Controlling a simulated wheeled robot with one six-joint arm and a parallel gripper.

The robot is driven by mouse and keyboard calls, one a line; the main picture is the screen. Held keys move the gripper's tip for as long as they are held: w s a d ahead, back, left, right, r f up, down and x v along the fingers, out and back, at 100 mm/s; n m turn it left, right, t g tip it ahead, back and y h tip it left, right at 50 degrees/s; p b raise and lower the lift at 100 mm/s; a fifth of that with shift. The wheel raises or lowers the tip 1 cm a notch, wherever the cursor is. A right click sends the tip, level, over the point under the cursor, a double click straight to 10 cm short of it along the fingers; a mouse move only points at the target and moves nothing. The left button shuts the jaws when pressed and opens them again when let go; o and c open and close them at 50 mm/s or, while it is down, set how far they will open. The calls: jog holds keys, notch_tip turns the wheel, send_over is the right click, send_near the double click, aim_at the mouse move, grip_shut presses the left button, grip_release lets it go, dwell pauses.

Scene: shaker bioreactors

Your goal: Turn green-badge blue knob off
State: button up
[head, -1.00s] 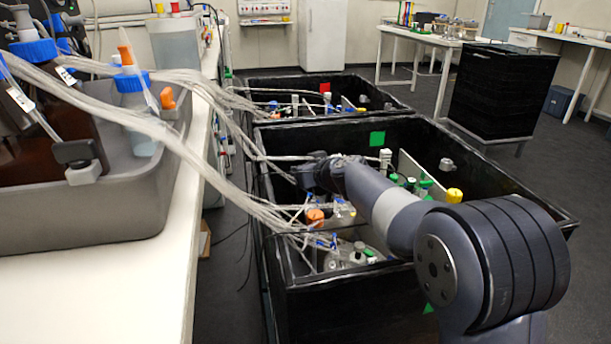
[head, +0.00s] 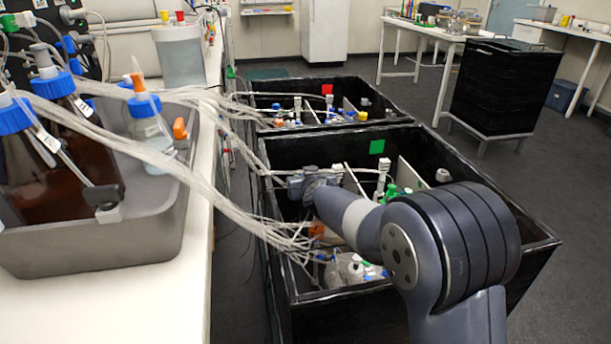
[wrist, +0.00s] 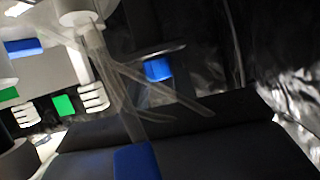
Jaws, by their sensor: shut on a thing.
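A black open bin with a green badge (head: 377,146) on its inner far wall is in the middle of the head view. My gripper (head: 297,186) is at this bin's left side, its jaws too small to make out there. In the wrist view its dark jaws fill the bottom, with a blue piece (wrist: 137,162) between them. It looks like the blue knob, mostly covered by the jaws; its turn position cannot be told. A second blue part (wrist: 158,69) sits farther off on a dark fitting.
Clear tubes (head: 200,185) run from the left bench into the bin near my arm. White and green-capped fittings (head: 390,192) stand inside it. A second bin with a red badge (head: 327,90) is behind. Brown bottles (head: 75,135) stand in a grey tray (head: 150,225).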

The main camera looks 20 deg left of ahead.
jog(key=o, duration=1)
jog(key=shift+r, duration=0.1)
notch_tip(320, 180, up, 10)
jog(key=p, duration=1)
jog(key=shift+f, duration=0.2)
notch_tip(320, 180, down, 10)
jog(key=b, duration=1)
jog(key=shift+r, duration=0.2)
